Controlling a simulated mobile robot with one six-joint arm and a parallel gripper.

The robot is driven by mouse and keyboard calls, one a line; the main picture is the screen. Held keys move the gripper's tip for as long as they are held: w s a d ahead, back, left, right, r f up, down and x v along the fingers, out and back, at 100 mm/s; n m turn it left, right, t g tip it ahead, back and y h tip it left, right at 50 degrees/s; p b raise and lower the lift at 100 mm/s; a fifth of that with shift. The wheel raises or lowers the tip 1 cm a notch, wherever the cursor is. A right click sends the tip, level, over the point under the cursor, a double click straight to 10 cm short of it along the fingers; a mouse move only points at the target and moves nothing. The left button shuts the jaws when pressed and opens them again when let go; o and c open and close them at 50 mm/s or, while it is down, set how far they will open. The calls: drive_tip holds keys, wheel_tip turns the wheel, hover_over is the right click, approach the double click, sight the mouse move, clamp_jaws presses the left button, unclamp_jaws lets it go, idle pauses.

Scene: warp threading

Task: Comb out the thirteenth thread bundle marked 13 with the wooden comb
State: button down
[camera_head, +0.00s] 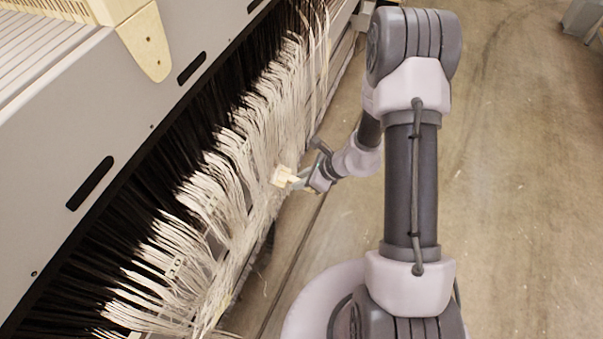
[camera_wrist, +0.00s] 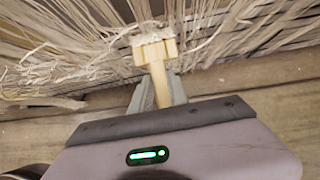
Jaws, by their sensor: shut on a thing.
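My gripper (camera_head: 308,181) is shut on the handle of the wooden comb (camera_head: 283,177), at the right edge of the hanging white thread bundles (camera_head: 225,205). In the wrist view the gripper (camera_wrist: 157,95) clasps the comb's pale handle (camera_wrist: 157,75). The comb's wide head (camera_wrist: 155,48) points away from the gripper and lies against the threads (camera_wrist: 75,60). The comb's teeth are hard to make out, and I cannot tell how deep they sit among the threads. Small markers sit on some bundles, but no number 13 can be read.
A grey machine body (camera_head: 60,110) with dark slots runs along the left above the threads. A cream-coloured part (camera_head: 140,35) sits at its top. The concrete floor (camera_head: 520,190) to the right is open. A grey object (camera_head: 582,18) stands at the far top right.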

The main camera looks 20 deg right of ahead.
drive_tip(key=shift+f, duration=0.6)
drive_tip(key=s+d, duration=0.6)
drive_tip(key=d, duration=0.2)
drive_tip(key=shift+w, duration=0.1)
idle(1.0)
